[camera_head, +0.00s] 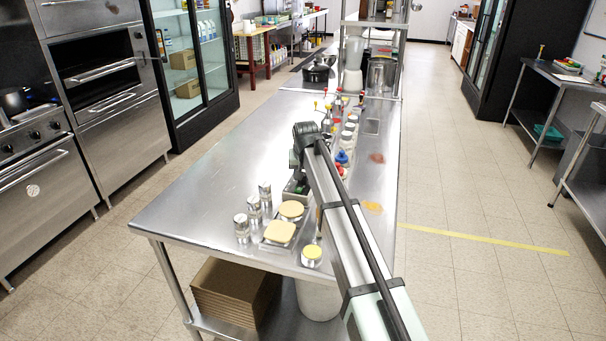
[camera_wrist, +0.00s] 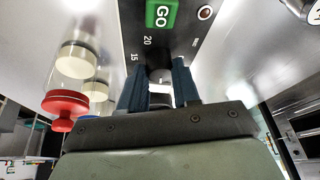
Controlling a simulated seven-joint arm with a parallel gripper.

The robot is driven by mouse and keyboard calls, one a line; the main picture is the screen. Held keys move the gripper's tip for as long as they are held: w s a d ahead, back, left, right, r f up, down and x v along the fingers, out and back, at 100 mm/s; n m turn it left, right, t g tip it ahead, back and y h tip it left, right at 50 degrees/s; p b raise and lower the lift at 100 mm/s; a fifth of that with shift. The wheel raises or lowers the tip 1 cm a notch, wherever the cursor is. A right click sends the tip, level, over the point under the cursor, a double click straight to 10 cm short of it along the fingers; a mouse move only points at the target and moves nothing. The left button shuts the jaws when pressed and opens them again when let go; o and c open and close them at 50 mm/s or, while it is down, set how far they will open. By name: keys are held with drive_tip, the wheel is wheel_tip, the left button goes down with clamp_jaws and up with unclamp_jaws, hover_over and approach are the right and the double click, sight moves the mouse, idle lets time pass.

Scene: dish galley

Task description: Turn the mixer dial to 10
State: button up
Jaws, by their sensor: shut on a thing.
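A dark control panel (camera_wrist: 185,45) fills the top middle of the wrist view. It carries a green GO button (camera_wrist: 162,14) and the numerals 20 and 15. My gripper (camera_wrist: 159,90) reaches onto the panel with its two dark blue fingers closed on the mixer dial (camera_wrist: 160,75). Only a small part of the dial shows between the fingers. Its pointer and the numeral 10 cannot be made out. In the head view the arm hides most of the panel (camera_head: 298,187), and the fingertips are hard to see.
A red-capped jar (camera_wrist: 65,105) lies left of the fingers in the wrist view. In the head view, metal canisters (camera_head: 241,228) and yellow-lidded containers (camera_head: 279,232) stand on the steel table (camera_head: 205,205). Several bottles line the table beyond my arm. The table's left side is clear.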

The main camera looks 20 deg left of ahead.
drive_tip(key=m, duration=0.1)
drive_tip(key=m+h, duration=0.1)
drive_tip(key=m, duration=0.1)
drive_tip(key=shift+s+a+m, duration=0.1)
drive_tip(key=shift+a+m, duration=0.05)
drive_tip(key=shift+m, duration=0.15)
drive_tip(key=shift+a+m+h, duration=0.1)
drive_tip(key=shift+m+h, duration=0.8)
drive_tip(key=shift+m, duration=1)
drive_tip(key=o, duration=1)
drive_tip(key=shift+o, duration=0.2)
drive_tip(key=v, duration=1.3)
drive_tip(key=shift+s+r, duration=0.2)
drive_tip(key=shift+r, duration=0.15)
drive_tip(key=shift+a, duration=0.1)
